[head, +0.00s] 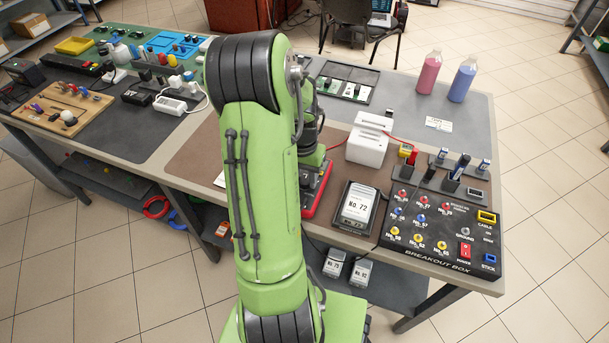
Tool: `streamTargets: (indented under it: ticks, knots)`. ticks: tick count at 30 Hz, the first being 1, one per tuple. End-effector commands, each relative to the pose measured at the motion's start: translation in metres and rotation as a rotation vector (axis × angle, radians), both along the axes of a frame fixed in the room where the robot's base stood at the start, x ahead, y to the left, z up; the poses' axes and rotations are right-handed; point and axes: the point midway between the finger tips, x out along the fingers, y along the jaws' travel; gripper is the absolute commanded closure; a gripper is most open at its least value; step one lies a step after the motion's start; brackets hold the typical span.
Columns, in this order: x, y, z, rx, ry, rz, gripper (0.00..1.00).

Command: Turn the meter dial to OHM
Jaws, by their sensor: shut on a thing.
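The red-framed meter (318,193) lies on the brown mat, mostly hidden behind my green arm. Only its right side and lower right corner show. Its dial face and the dial's setting are hidden. My wrist and part of my gripper (313,160) show just right of the big arm link, low over the meter. The fingertips are hidden behind the arm. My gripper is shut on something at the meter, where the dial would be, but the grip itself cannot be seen.
Right of the meter stand a No. 72 box (357,208), a white block device (368,143) with a red lead, and the black breakout box (440,232). Pink (429,73) and blue (462,80) bottles stand at the back right. A peg board (55,110) lies far left.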

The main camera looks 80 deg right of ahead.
Motion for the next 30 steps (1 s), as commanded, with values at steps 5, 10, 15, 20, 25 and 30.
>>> streamTargets:
  ticks: [5,10,15,20,25,30]
  knots:
    - [-0.0002,-0.0008,0.0002,-0.002,0.0,-0.147,0.93]
    - [-0.0004,-0.0009,0.0002,-0.002,0.0,-0.26,0.93]
    - [-0.0005,-0.0008,0.0003,-0.001,0.0,-0.339,0.93]
    - [-0.0005,-0.0007,0.0002,-0.001,0.0,-0.382,0.93]
    - [-0.0004,-0.0007,0.0002,0.0,0.0,-0.4,0.93]
    - [-0.0004,-0.0007,0.0002,0.0,0.0,-0.403,0.93]
